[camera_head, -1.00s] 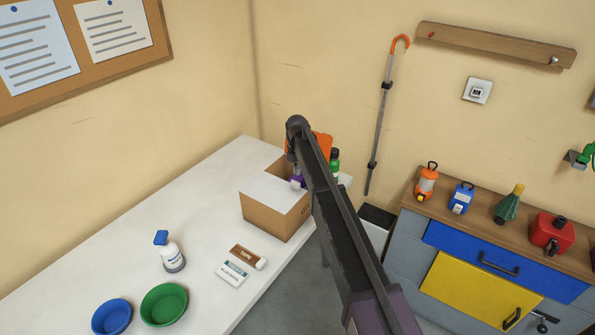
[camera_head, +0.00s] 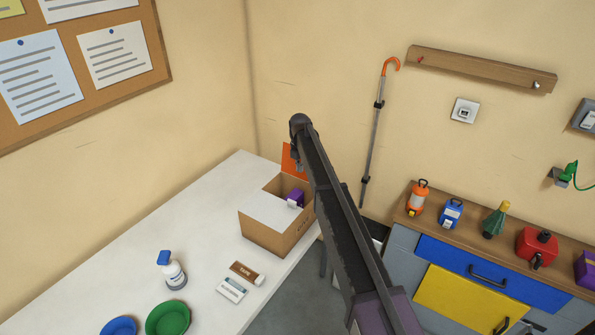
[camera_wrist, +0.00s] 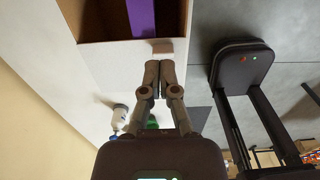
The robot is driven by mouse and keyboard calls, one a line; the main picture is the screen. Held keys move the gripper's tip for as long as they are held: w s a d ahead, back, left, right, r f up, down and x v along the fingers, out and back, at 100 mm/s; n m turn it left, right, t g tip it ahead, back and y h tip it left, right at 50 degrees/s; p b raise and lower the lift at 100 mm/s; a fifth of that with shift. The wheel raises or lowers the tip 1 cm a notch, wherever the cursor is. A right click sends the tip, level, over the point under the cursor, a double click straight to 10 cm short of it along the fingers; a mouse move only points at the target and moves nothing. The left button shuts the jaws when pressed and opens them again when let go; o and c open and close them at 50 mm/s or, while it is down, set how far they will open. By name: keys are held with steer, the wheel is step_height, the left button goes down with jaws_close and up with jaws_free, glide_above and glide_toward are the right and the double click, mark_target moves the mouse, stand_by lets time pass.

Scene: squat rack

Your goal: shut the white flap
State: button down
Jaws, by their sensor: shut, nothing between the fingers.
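The cardboard box (camera_head: 262,234) stands on the white table. Its white flap (camera_head: 268,211) looks roughly level over the near part of the top, leaving the far part open. An orange flap (camera_head: 291,162) stands upright at the far side, partly behind my arm. A purple thing (camera_head: 297,196) shows in the opening; it also shows in the wrist view (camera_wrist: 140,18). My gripper (camera_wrist: 158,66) is shut and empty, its fingertips near the box edge in the wrist view; whether they touch anything I cannot tell. In the head view my arm hides the fingers.
A spray bottle (camera_head: 172,271), a blue bowl (camera_head: 119,327), a green bowl (camera_head: 168,319), a brown tape box (camera_head: 246,271) and a white packet (camera_head: 232,290) are on the table (camera_head: 140,240). A cabinet (camera_head: 480,290) with several items on top stands right. A cane hangs on the wall.

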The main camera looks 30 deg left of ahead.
steer(key=shift+w+d+r+p, duration=0.1)
steer(key=shift+w+r+p, duration=0.7)
steer(key=shift+w+r, duration=0.3)
steer(key=shift+d, duration=0.1)
steer(key=s+d+f+m+b, duration=0.1)
steer(key=s+d+m, duration=0.35)
steer(key=d, duration=0.75)
steer(key=s+d+f+m+b, duration=0.1)
steer(key=d+m, duration=0.6)
steer(key=d, duration=0.5)
steer(key=s+d+f+m+b, duration=0.15)
steer(key=d+m, duration=0.35)
steer(key=d, duration=0.7)
steer(key=s+d+f+m+b, duration=0.2)
steer(key=s+d+m, duration=1.6)
steer(key=s+d, duration=0.4)
steer(key=d, duration=0.4)
steer(key=shift+s+d+m, duration=0.2)
steer(key=shift+s+m, duration=0.15)
